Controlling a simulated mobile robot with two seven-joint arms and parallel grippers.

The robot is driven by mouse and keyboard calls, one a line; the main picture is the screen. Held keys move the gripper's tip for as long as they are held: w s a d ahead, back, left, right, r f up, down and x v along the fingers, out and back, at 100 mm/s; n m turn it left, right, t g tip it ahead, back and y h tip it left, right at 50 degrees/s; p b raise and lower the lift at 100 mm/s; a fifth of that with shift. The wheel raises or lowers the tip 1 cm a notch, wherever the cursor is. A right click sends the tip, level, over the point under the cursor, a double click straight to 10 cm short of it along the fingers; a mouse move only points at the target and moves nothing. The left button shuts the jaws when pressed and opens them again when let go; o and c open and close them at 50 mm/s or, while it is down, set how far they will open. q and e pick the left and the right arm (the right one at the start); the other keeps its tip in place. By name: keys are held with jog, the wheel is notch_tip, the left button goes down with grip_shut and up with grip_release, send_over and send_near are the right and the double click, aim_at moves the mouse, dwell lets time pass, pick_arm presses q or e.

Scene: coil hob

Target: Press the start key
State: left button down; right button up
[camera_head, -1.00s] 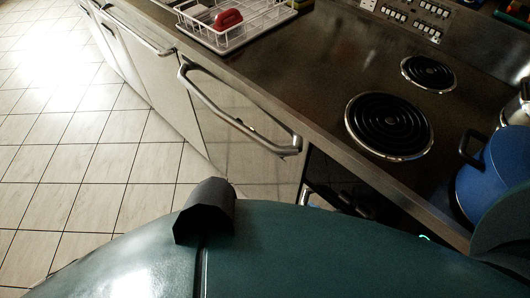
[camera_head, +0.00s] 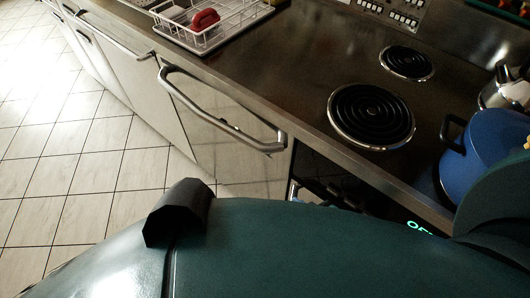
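A control panel with rows of small white keys (camera_head: 403,17) is on the back wall behind the counter, cut by the top edge of the view. The keys are too small to read, so I cannot tell which one is the start key. A green lit display (camera_head: 419,229) shows on the front below the counter, partly hidden by my own body. Its letters seem to begin with "O". Neither of my grippers is in view.
The counter holds two black coil burners (camera_head: 371,115) (camera_head: 407,62), a blue pot (camera_head: 484,155) and a metal kettle (camera_head: 505,88) at the right. A white dish rack (camera_head: 215,38) with a red item (camera_head: 205,19) stands at the back left. The tiled floor (camera_head: 85,150) is clear.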

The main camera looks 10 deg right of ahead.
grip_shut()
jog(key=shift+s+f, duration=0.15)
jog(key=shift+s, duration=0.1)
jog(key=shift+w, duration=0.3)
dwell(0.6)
